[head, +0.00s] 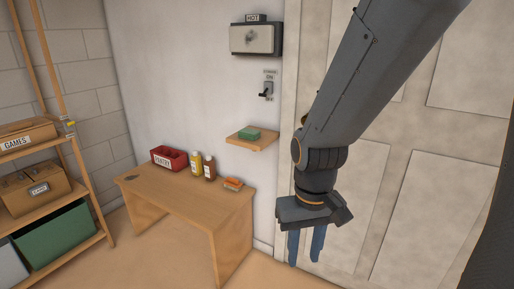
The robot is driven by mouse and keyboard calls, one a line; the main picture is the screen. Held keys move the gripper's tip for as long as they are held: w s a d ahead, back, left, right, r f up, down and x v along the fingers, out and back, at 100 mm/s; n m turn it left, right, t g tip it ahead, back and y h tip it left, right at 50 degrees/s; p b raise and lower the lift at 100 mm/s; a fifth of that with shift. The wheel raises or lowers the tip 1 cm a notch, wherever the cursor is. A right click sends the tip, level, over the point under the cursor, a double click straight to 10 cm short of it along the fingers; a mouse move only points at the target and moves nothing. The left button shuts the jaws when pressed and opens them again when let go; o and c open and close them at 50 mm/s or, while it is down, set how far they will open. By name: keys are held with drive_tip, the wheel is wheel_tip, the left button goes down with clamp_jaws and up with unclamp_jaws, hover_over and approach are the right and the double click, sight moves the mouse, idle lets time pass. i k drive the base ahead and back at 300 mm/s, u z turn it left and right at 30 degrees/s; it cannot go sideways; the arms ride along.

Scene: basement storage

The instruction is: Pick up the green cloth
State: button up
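A small green folded item (248,133), which looks like the green cloth, lies on a small wooden wall shelf (252,144) left of the door. My gripper (305,258) points downward in front of the door, to the right of the shelf and lower in the picture. Its two blue fingers are apart with nothing between them. It does not touch the cloth.
A wooden table (170,200) below the shelf holds a red pantry bin (169,159), a yellow bottle (196,164), a brown bottle (210,168) and a small orange item (233,184). A switch (267,89) and a box marked HOT (256,39) are above. Storage racks (80,185) stand left.

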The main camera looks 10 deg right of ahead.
sight(249, 134)
drive_tip(key=u, duration=0.8)
drive_tip(key=i, duration=1)
drive_tip(key=z, duration=0.35)
drive_tip(key=i, duration=0.9)
drive_tip(key=z, duration=0.75)
